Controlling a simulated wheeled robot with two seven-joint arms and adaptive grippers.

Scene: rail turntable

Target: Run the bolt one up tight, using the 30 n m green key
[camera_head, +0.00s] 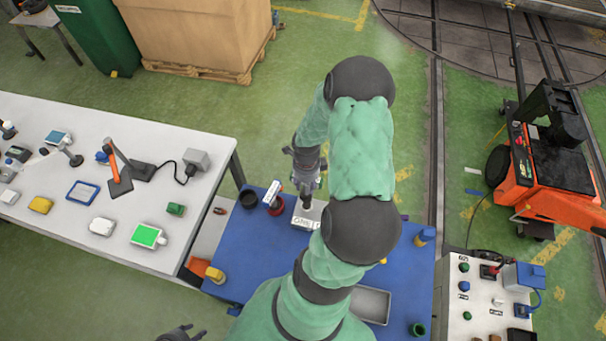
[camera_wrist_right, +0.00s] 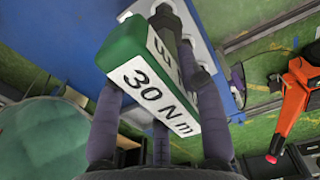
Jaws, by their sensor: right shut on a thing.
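The 30 N m green key (camera_wrist_right: 150,75) has a green body and a white label reading "30 N m". My right gripper (camera_wrist_right: 155,110) is shut on it, with fingers on both sides. In the head view my right gripper (camera_head: 306,182) is above the pale block (camera_head: 306,216) on the blue table; the key is mostly hidden there by gripper and arm. In the wrist view, the key's dark end reaches toward the pale block (camera_wrist_right: 197,28), which has round holes; I cannot tell whether it touches a bolt. My left gripper (camera_head: 183,333) is at the bottom edge, empty, with fingers spread.
A white bench (camera_head: 110,240) stands left, a control panel (camera_head: 480,300) right.

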